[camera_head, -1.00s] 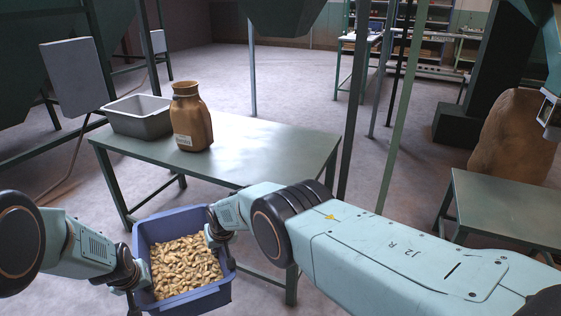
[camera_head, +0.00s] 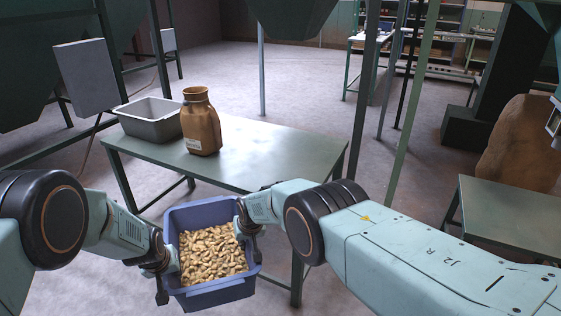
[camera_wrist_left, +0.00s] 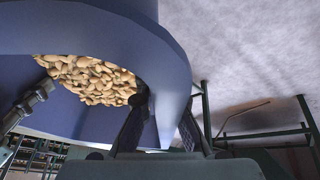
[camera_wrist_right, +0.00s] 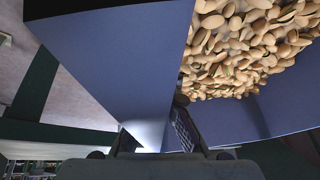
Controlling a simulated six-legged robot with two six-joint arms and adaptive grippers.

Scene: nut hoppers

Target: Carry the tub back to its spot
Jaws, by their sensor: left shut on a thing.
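The green table (camera_head: 270,150) bears a grey bin (camera_head: 150,131) and a brown jug (camera_head: 201,130) at its left end; its right part is bare. Another green table (camera_head: 510,215) stands at the right, near a brown sack (camera_head: 522,145). Posts and hoppers stand around.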

